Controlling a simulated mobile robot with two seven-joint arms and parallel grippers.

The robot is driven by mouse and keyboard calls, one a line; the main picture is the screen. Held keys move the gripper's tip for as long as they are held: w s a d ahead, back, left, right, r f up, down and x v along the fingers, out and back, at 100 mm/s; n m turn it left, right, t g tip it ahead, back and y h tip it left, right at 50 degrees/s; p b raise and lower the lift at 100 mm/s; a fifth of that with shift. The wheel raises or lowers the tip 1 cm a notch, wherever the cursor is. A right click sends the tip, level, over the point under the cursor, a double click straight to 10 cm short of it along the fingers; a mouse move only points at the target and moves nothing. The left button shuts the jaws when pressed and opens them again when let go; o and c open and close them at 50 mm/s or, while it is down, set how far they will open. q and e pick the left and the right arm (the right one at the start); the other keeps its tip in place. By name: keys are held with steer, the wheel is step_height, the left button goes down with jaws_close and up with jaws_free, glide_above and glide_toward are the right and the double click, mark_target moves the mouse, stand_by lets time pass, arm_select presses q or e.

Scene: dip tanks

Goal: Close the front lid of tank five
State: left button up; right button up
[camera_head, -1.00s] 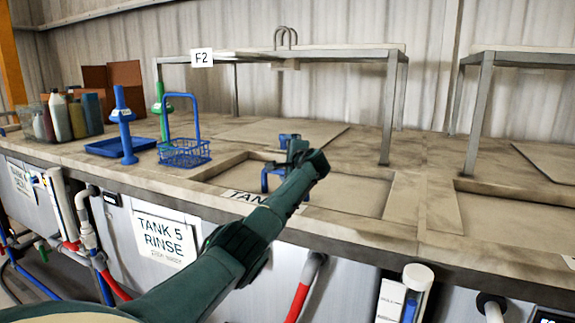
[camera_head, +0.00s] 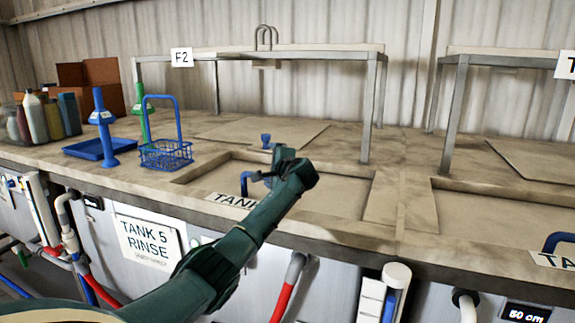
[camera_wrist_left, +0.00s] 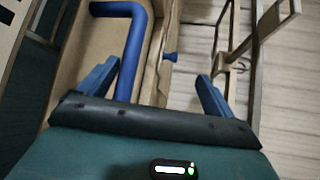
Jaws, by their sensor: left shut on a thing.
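Tank five's sign "TANK 5 RINSE" (camera_head: 149,242) is on the front panel in the head view. Above it, a tan panel, apparently the front lid (camera_head: 345,195), lies in a recess of the bench top. Whether it is fully down, I cannot tell. A bent blue handle (camera_head: 246,180) shows by the recess's front edge, and also large in the left wrist view (camera_wrist_left: 136,45). My left gripper (camera_head: 262,176) is at the handle and shut on it, its blue fingers (camera_wrist_left: 158,88) on both sides. My forearm hides part of the front edge. My right gripper is out of view.
A blue wire basket (camera_head: 165,154), a blue tray (camera_head: 85,149) and bottles (camera_head: 40,118) stand to the left. A metal frame (camera_head: 368,115) stands behind the recess. A small blue knob (camera_head: 265,140) is behind my gripper. Another tank recess (camera_head: 490,215) lies right.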

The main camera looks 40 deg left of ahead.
arm_select(q)
steer(key=shift+t, duration=0.3)
steer(key=d+r, duration=0.1)
steer(key=d+p, duration=0.1)
steer(key=d+r, duration=0.1)
steer(key=shift+s+r, duration=0.25)
steer(key=shift+r, duration=0.05)
steer(key=shift+c, duration=0.4)
steer(key=shift+p+v, duration=0.55)
steer(key=shift+v, duration=0.65)
steer(key=c, duration=0.6)
steer(key=f+p+v, duration=0.1)
steer(key=p+v, duration=0.2)
steer(key=v, duration=0.3)
steer(key=shift+s, duration=0.15)
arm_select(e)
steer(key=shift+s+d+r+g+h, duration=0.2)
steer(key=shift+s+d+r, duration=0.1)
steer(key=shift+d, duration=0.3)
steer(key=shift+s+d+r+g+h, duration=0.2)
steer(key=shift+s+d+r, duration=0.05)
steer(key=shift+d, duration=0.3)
